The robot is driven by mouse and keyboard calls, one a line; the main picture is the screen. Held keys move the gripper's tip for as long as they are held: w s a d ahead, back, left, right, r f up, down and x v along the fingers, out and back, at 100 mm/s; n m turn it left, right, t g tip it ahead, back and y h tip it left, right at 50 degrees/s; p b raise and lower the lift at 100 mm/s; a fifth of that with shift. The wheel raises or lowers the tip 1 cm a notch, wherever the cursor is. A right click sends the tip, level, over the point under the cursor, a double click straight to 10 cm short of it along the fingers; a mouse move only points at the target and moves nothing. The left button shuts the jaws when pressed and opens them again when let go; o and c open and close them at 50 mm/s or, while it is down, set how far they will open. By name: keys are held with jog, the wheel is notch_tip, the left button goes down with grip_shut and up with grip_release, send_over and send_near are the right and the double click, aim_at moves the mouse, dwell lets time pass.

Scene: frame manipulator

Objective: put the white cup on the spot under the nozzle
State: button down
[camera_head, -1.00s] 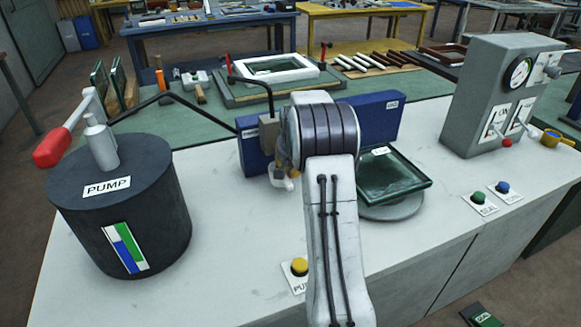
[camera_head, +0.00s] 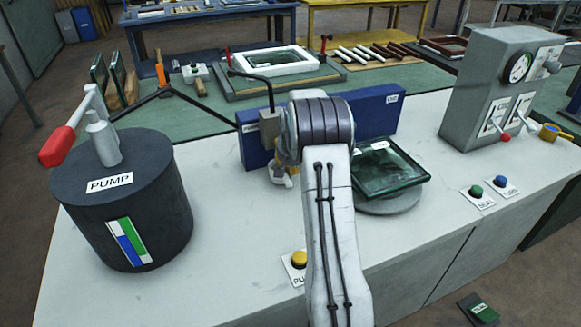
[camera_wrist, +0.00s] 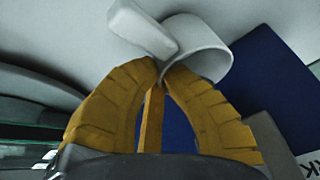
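The white cup (camera_wrist: 203,45) fills the top middle of the wrist view, tilted in that picture. My gripper (camera_wrist: 160,66) has its two yellow fingers closed together at the cup's near edge, with a white part, likely its handle, beside the tips. In the head view a small white piece of the cup (camera_head: 281,175) shows left of my arm, in front of the blue box (camera_head: 368,118). My arm hides most of the gripper there. A black bent pipe (camera_head: 252,77) runs down to a grey block (camera_head: 269,127), which looks like the nozzle. I cannot make out the spot under it.
A dark pump (camera_head: 122,205) with a red-handled lever stands at left. A glass pane (camera_head: 385,172) rests on a round grey stand (camera_head: 388,203) right of my arm. A yellow button (camera_head: 299,259) sits near the front. A grey gauge console (camera_head: 488,95) stands at right.

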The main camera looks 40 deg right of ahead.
jog(key=shift+f, duration=0.3)
jog(key=c, duration=1.4)
grip_release()
jog(key=shift+r, duration=0.1)
